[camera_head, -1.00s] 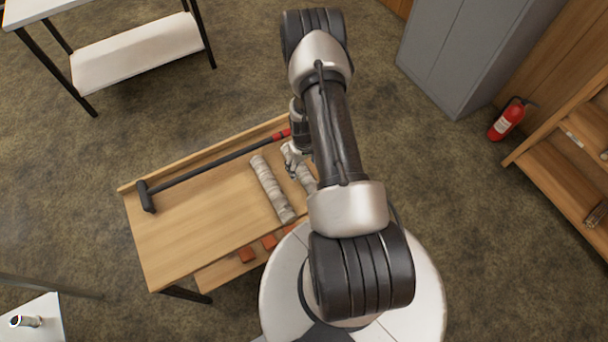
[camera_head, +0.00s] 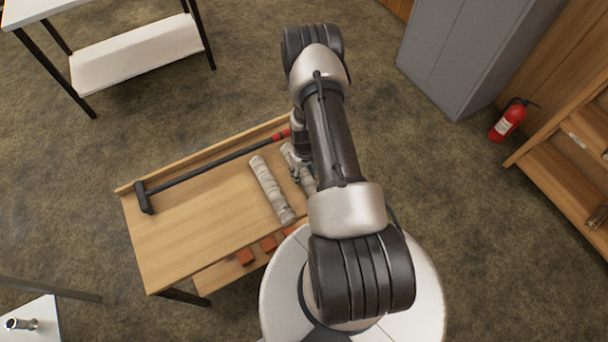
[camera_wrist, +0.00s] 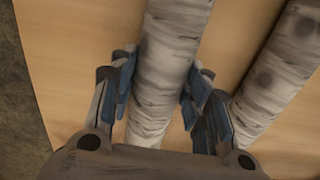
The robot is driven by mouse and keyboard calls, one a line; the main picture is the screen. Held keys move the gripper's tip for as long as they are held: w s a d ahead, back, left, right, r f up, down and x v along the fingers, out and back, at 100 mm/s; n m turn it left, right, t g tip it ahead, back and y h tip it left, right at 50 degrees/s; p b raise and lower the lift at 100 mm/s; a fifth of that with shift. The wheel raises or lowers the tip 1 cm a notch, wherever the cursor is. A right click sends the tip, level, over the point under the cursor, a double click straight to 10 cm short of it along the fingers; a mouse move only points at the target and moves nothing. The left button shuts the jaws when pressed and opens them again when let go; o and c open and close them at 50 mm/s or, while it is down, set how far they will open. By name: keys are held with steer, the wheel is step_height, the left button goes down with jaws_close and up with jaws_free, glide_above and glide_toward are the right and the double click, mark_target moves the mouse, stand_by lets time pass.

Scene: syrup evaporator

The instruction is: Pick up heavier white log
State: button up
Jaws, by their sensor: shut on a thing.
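Two pale, birch-like white logs lie side by side on the wooden table. One log (camera_head: 271,189) is in full view in the head view and is clear of my gripper; it shows at the right in the wrist view (camera_wrist: 285,70). The other white log (camera_head: 288,152) lies to its right in the head view, partly hidden by my arm. In the wrist view this log (camera_wrist: 172,45) runs between the blue-padded fingers of my gripper (camera_wrist: 160,92), which is shut on it. My gripper (camera_head: 297,170) is low at the table. Which log is heavier I cannot tell.
A long black-handled tool with a red end (camera_head: 215,165) lies along the table's back edge. Orange-red blocks (camera_head: 268,243) sit on a lower shelf. The left part of the tabletop (camera_head: 185,230) is clear. A grey cabinet (camera_head: 460,50) and a fire extinguisher (camera_head: 507,120) stand at right.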

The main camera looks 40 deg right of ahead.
jaws_close()
steer(key=shift+r, duration=0.2)
step_height(320, 180, up, 20)
steer(key=p, duration=0.5)
steer(key=shift+f, duration=0.15)
